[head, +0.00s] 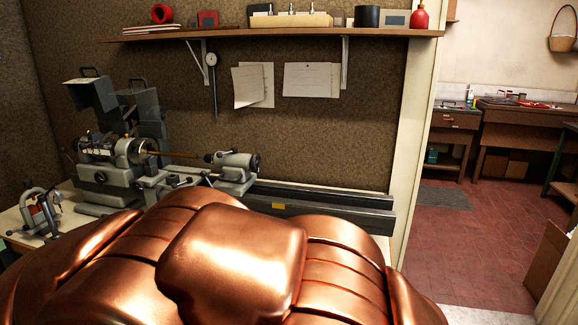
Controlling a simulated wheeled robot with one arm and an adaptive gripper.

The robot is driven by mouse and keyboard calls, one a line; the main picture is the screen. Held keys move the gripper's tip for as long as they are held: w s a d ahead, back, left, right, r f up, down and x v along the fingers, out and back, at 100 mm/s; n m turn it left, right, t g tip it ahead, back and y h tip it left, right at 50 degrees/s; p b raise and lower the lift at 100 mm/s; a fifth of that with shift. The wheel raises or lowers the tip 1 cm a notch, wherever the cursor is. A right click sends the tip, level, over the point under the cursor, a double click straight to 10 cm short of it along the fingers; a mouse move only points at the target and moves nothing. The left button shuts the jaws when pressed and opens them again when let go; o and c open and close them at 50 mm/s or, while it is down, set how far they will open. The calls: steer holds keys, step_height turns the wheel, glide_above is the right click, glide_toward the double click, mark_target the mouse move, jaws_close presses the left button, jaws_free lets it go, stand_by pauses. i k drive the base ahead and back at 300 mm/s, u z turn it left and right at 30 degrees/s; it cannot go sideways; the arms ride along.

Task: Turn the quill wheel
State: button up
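A grey lathe stands on the bench against the wall. Its tailstock (232,170) sits on the lathe bed (320,207) left of the picture's middle. The quill wheel (257,163) is the small dark wheel at the right end of the tailstock, seen nearly edge-on, with its face turned to the right. Its details are too small to tell. A thin brass-coloured rod (180,154) runs from the headstock (108,150) towards the tailstock. My gripper is not in view, so nothing shows near the wheel.
A wooden shelf (280,34) with several items runs above the lathe. Papers (311,80) and a dial gauge (212,60) hang below it. A small grey and red device (42,212) stands at the bench's left. The red tiled floor (450,240) is open at right, beside a cardboard box (548,262).

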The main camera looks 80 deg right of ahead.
mark_target(255, 161)
steer(key=u, duration=0.05)
steer(key=k, duration=0.8)
steer(key=z, duration=1.65)
